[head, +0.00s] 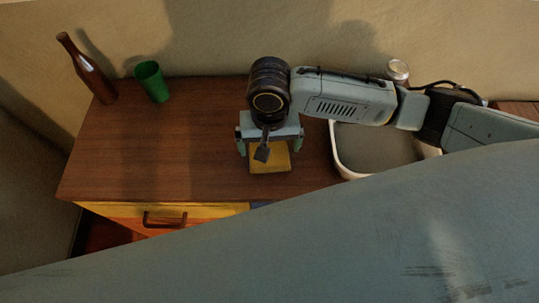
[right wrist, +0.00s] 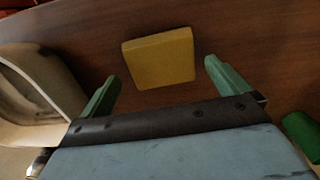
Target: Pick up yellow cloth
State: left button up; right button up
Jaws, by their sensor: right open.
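The yellow cloth (head: 270,158) is a folded, block-like square on the brown wooden top. In the head view my right gripper (head: 270,150) is over it and hides its back part. In the right wrist view the cloth (right wrist: 160,58) lies ahead of and between the two green fingers of the right gripper (right wrist: 163,85). The fingers are wide apart, with nothing between them touching the cloth. My left gripper is not in view.
A white basin (head: 345,165) stands right of the cloth. A brown bottle (head: 88,70) and a green cup (head: 152,82) stand at the back left. A can (head: 398,70) is behind the basin. A yellow drawer (head: 120,211) with a handle is below the top's front edge. The top's left part is clear.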

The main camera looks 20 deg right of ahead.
notch_tip(320, 180, down, 4)
jog(key=shift+f+b, duration=0.1)
jog(key=shift+b, duration=0.25)
jog(key=shift+c, duration=0.8)
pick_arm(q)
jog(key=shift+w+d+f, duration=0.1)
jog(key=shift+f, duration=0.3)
pick_arm(e)
jog(key=c, duration=0.5)
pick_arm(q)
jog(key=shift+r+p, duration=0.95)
pick_arm(e)
notch_tip(320, 180, up, 10)
jog(key=shift+r, duration=0.1)
jog(key=shift+c, duration=0.2)
